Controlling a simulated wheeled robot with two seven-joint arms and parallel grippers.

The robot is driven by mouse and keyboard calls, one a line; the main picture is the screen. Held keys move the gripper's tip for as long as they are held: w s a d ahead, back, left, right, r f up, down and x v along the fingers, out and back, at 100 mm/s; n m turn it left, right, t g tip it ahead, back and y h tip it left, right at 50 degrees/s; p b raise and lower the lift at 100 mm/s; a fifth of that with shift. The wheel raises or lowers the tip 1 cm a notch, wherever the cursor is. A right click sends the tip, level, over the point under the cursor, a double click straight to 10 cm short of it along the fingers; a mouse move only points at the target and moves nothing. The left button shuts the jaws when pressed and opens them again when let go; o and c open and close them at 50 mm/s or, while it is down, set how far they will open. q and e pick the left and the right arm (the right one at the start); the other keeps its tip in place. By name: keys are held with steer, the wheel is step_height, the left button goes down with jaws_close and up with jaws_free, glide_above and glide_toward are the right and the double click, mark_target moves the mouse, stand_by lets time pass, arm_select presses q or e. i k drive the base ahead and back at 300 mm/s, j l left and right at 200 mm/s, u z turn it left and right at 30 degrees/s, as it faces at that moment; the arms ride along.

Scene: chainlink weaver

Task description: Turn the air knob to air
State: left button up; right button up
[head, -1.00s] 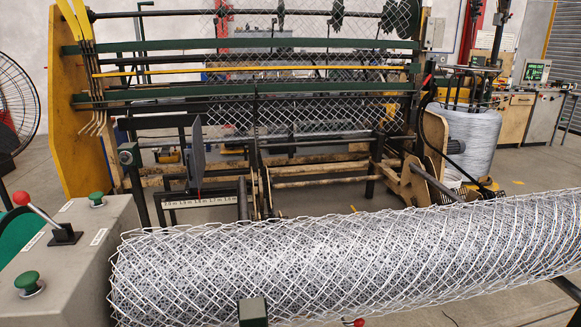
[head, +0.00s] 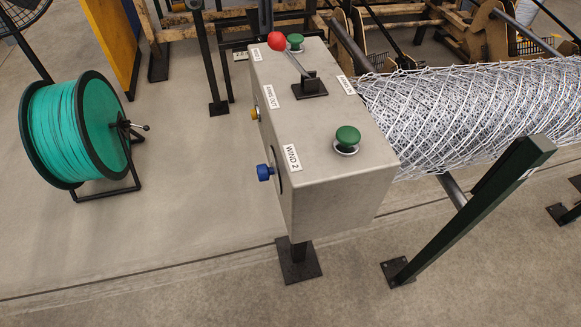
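A grey control box (head: 345,185) stands on a black post in the middle of the head view. A blue knob (head: 265,172) sticks out of its left face, near the "WIND 2" label (head: 292,158). A yellow knob (head: 254,113) sits farther back on the same face, near a label that seems to read "WIND OUT". I cannot read any "air" marking. A red-balled lever (head: 277,42) and two green buttons, the near one (head: 347,137) and the far one (head: 295,41), are on top. Neither of my grippers is in view.
A reel of green wire (head: 75,130) stands on the floor at the left. A large roll of chainlink mesh (head: 460,110) lies right of the box, with a dark green post (head: 480,205) in front.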

mark_target(264, 172)
steer(key=i+j+z, duration=0.15)
steer(key=j+z, duration=0.2)
steer(key=i+j+z, duration=0.1)
steer(key=j+z, duration=0.2)
steer(key=j, duration=0.2)
steer(key=j+z, duration=0.35)
steer(key=j, duration=0.15)
steer(key=z, duration=0.25)
steer(key=j+z, duration=1)
steer(key=i+l, duration=0.05)
steer(key=l, duration=0.05)
